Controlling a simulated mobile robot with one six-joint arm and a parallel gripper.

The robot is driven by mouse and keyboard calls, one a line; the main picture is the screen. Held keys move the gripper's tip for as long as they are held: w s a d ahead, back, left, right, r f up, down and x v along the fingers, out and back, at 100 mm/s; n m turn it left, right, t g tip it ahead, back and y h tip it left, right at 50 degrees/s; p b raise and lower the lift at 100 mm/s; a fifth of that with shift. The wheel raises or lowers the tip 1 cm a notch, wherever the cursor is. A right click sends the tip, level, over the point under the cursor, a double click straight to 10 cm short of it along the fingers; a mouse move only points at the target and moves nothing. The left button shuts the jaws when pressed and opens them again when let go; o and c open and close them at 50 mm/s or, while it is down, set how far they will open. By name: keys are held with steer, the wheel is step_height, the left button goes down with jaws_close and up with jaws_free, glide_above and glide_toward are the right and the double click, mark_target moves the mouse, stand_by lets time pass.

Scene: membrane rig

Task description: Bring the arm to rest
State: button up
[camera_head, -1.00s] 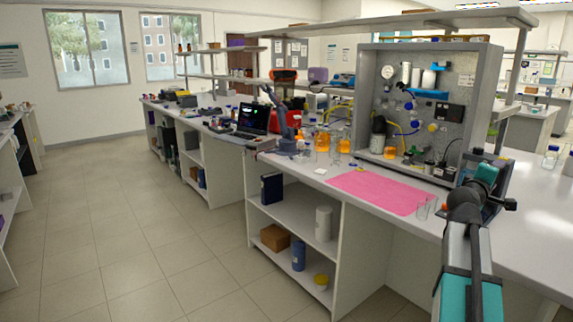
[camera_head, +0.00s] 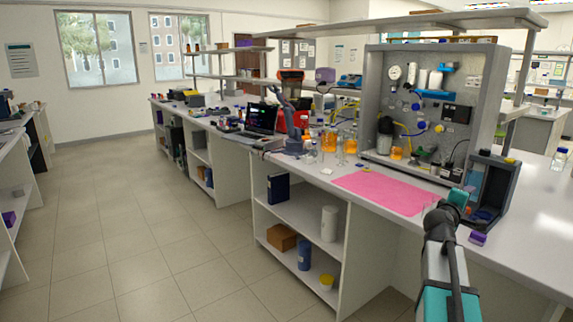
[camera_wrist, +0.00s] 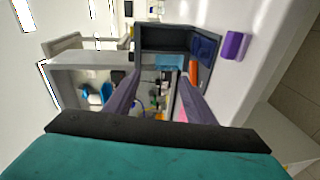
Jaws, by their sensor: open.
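My arm rises from the lower right of the head view, with its teal-and-dark end (camera_head: 455,203) over the bench's front edge, in front of the membrane rig. My gripper (camera_wrist: 158,92) shows in the wrist view with its two dark fingers apart and nothing seen between them. The fingertips are hidden or too small to make out in the head view. The rig panel (camera_head: 462,75), carrying a gauge, tubing and bottles, stands behind the arm. It appears turned sideways between and beyond the fingers in the wrist view.
A dark open-fronted box (camera_head: 506,190) stands close right of my arm's end. A small purple block (camera_head: 478,238) lies near the bench edge. A pink mat (camera_head: 380,188) lies to the left. Glassware with orange liquid (camera_head: 328,141) stands farther left. The floor at left is clear.

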steer(key=a+f+n+g+y, duration=0.15)
steer(key=a+f, duration=0.45)
steer(key=f, duration=0.7)
steer(key=a+f+y, duration=0.3)
steer(key=a+f, duration=0.4)
steer(key=f, duration=0.5)
steer(key=a+f+g+y, duration=0.15)
steer(key=a+f, duration=0.45)
steer(key=f, duration=0.7)
steer(key=s+a+f+m+g+y, duration=0.1)
steer(key=s+a+f+g, duration=0.1)
steer(key=s+a+f, duration=0.55)
steer(key=s+a+f+g+y, duration=0.15)
steer(key=s+a+f, duration=0.25)
steer(key=s+f, duration=0.5)
steer(key=s+a+f+m+g+y, duration=0.1)
steer(key=s+a+f+g, duration=0.2)
steer(key=s+a+f, duration=0.55)
steer(key=s+a+f+m+g+y, duration=0.2)
steer(key=s+a+m+g, duration=0.1)
steer(key=s, duration=0.6)
steer(key=s+a+f+m+g+y+p, duration=0.1)
steer(key=s+a+f+m+g+y, duration=0.1)
steer(key=s, duration=0.7)
steer(key=shift+s+a+f+m+g, duration=0.35)
steer(key=shift+a+m+g, duration=0.2)
steer(key=shift+a, duration=0.3)
